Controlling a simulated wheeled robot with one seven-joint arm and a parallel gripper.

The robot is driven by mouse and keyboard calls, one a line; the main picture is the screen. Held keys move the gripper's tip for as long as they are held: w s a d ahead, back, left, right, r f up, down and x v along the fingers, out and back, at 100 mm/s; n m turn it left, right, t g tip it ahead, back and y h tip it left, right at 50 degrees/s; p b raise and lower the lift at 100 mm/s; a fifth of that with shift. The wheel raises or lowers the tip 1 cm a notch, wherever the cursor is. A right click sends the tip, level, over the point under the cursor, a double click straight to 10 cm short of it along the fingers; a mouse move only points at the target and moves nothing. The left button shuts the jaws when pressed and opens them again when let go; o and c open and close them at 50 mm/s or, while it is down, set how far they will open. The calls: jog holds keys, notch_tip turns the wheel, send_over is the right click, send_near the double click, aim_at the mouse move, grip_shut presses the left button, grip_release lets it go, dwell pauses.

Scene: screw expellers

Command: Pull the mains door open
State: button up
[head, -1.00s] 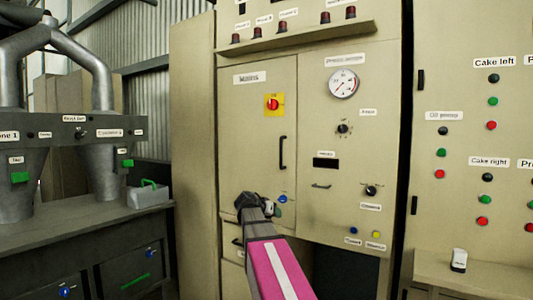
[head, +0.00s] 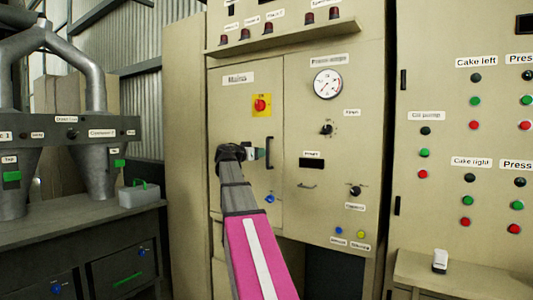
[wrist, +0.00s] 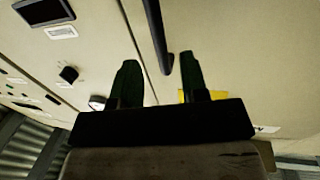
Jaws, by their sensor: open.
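The mains door (head: 235,110) is a beige panel under a "Mains" label, and it looks shut. Its dark vertical bar handle (head: 270,175) is near the door's right edge. My gripper (head: 257,153) is at the upper part of the handle, just left of it in the head view. In the wrist view, the open fingers (wrist: 160,80) point at the panel. The handle (wrist: 157,35) reaches in from the top, and its end shows between the fingertips, closer to the right finger. I cannot tell whether either finger touches it.
A red rotary switch on a yellow plate (head: 261,105) is just above my gripper. A pressure gauge (head: 327,83) and knobs are on the panel to the right. A blue button (head: 269,198) is below the handle. A grey bench (head: 80,232) stands left.

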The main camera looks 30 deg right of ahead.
aim_at(267, 165)
jog(key=x, duration=0.6)
jog(key=shift+d, duration=0.2)
grip_shut()
